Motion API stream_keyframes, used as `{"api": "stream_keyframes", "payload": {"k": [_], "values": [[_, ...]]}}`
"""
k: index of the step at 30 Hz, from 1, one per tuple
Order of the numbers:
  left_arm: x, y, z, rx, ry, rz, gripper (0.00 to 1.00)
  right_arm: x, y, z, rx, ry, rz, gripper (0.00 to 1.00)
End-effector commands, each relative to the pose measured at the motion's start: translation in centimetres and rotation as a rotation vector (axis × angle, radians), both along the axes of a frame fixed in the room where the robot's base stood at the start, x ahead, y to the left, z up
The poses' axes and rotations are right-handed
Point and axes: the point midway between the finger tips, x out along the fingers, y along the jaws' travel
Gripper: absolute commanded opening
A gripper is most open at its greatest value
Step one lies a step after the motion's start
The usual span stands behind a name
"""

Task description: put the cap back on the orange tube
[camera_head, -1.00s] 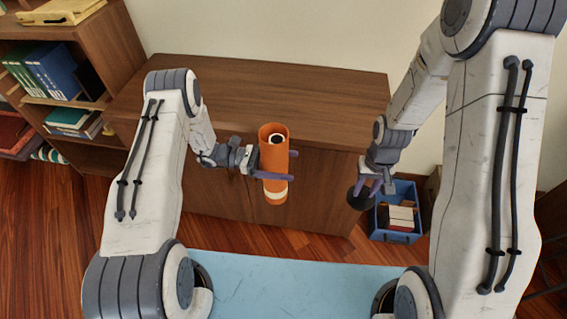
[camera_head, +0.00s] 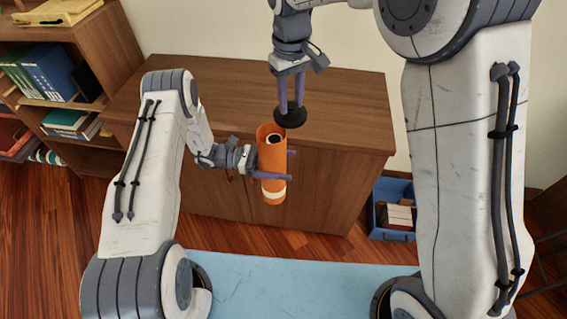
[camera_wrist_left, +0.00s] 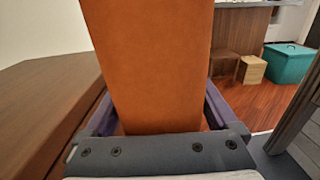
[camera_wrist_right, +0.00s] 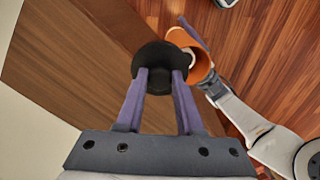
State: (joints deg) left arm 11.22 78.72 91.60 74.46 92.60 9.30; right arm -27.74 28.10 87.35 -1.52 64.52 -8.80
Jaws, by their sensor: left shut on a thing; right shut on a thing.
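The orange tube (camera_head: 271,160) stands roughly upright in the head view, its open top showing a dark round end inside and a white band near its bottom. My left gripper (camera_head: 276,165) is shut on the tube's side; the tube fills the left wrist view (camera_wrist_left: 152,70). My right gripper (camera_head: 291,100) points down and is shut on the black round cap (camera_head: 291,117). The cap is above the tube and a little right of its mouth, apart from it as far as I can tell. In the right wrist view the cap (camera_wrist_right: 160,66) partly covers the tube (camera_wrist_right: 190,55).
A brown wooden cabinet (camera_head: 200,85) stands behind the tube. A blue crate (camera_head: 379,212) with several books is on the floor at right. A bookshelf (camera_head: 118,60) is at left. A light blue surface (camera_head: 300,280) lies in front.

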Motion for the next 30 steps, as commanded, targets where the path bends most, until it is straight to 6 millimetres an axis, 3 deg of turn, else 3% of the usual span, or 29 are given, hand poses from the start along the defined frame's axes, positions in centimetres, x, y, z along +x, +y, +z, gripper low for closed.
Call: {"api": "stream_keyframes", "payload": {"k": [4, 11, 23, 30], "values": [[0.0, 0.0, 0.1, -0.001, -0.001, 0.0, 0.0, -1.4, 2.9, 2.4, 0.016, 0.004, 0.037, 0.0], [0.0, 0.0, 0.1, -0.001, -0.001, 0.0, 0.0, -2.5, 4.4, 3.7, 0.022, 0.012, 0.055, 0.0], [0.0, 0.0, 0.1, -0.001, -0.001, 0.0, 0.0, -2.5, 4.4, 3.4, 0.022, 0.013, 0.055, 0.0], [0.0, 0.0, 0.1, -0.001, -0.001, 0.0, 0.0, -2.5, 4.3, 1.2, 0.02, 0.015, 0.055, 0.0]]}}
